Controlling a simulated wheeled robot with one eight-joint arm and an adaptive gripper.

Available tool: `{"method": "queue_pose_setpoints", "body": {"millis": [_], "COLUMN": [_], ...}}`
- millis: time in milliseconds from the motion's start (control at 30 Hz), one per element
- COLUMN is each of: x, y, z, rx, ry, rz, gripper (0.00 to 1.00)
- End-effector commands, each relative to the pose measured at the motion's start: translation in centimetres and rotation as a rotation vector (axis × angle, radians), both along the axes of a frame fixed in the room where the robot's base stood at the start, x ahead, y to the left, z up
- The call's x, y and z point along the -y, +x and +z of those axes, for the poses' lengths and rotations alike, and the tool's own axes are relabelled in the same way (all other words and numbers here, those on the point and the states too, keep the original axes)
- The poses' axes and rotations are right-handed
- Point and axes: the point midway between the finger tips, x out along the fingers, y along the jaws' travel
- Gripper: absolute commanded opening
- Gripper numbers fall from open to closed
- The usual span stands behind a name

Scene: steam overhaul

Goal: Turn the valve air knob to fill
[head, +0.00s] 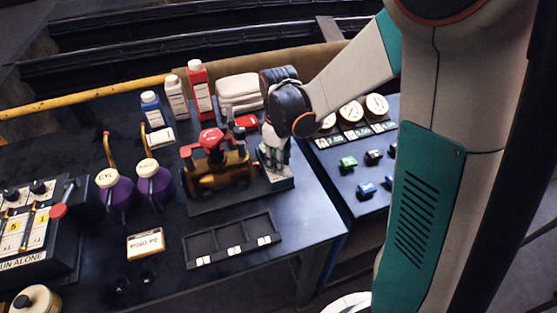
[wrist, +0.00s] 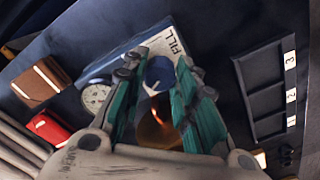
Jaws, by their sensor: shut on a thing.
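The valve air knob shows in the wrist view as a blue round piece (wrist: 159,72) between my fingertips. It stands on a pale plate (wrist: 125,55) with lettering that looks like FILL at its upper right. My gripper (wrist: 162,66) is shut on the knob, one green-padded finger on each side. A glossy brass-brown part (wrist: 158,125) shows between the fingers, closer to the palm. In the head view my gripper (head: 275,155) points down over the small pale block (head: 279,183), just right of the brass valve (head: 222,178) with red handle. There the fingers hide the knob.
A black tray (head: 233,256) with compartments lies in front. Purple oil cans (head: 117,192) stand at left, bottles (head: 199,90) at the back. A panel with gauges and coloured buttons (head: 348,162) is at right. A round dial (wrist: 95,97) sits beside my left finger.

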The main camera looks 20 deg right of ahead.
Motion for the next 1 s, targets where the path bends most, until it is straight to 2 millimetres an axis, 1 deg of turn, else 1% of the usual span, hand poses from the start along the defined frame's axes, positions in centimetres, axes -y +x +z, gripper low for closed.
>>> {"method": "queue_pose_setpoints", "body": {"millis": [1000], "x": [-0.06], "y": [0.00], "z": [0.01], "rx": [0.000], "ry": [0.000], "rz": [-0.965], "gripper": [0.03]}}
